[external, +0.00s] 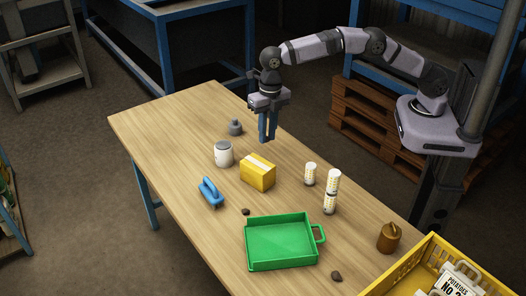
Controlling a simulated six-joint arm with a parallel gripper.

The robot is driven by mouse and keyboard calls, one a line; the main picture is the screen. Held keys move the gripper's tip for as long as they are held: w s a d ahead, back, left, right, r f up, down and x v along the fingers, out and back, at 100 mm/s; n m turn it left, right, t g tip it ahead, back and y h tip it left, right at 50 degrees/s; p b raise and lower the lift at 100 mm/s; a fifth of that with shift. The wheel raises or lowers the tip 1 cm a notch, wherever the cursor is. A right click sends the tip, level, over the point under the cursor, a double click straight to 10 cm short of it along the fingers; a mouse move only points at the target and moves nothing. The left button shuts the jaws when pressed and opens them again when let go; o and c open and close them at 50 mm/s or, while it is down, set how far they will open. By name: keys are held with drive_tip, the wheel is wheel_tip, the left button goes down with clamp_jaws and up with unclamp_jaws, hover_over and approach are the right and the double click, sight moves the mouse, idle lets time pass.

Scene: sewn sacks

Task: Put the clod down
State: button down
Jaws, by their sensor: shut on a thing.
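My gripper (267,138) is above the far part of the wooden table, with its blue fingers pointing down. Two other dark brown clods lie on the table. One clod (246,211) is just beyond the green tray's far left corner, and another clod (336,276) is near the tray's near right corner.
The green tray (282,243) looks empty. Around it are a yellow box (257,173), white jar (223,154), blue-handled tool (210,192), grey weight (235,127), patterned cylinders (331,192), brown weight (389,237) and yellow crate (430,262). The table's far left (170,120) is clear.

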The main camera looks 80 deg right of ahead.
sight(271, 165)
drive_tip(key=shift+s+d, duration=0.25)
drive_tip(key=shift+s, duration=0.45)
drive_tip(key=shift+f+p, duration=1.75)
drive_tip(key=shift+f, duration=3.25)
drive_tip(key=shift+f, duration=0.15)
drive_tip(key=c, duration=1.6)
unclamp_jaws()
drive_tip(key=r+b, duration=0.1)
drive_tip(key=r, duration=0.3)
drive_tip(key=r+b, duration=0.1)
drive_tip(key=r, duration=0.3)
drive_tip(key=r+b, duration=0.2)
drive_tip(key=r, duration=0.2)
drive_tip(key=shift+s+d+r, duration=0.15)
drive_tip(key=shift+s+d, duration=0.1)
drive_tip(key=shift+s, duration=0.05)
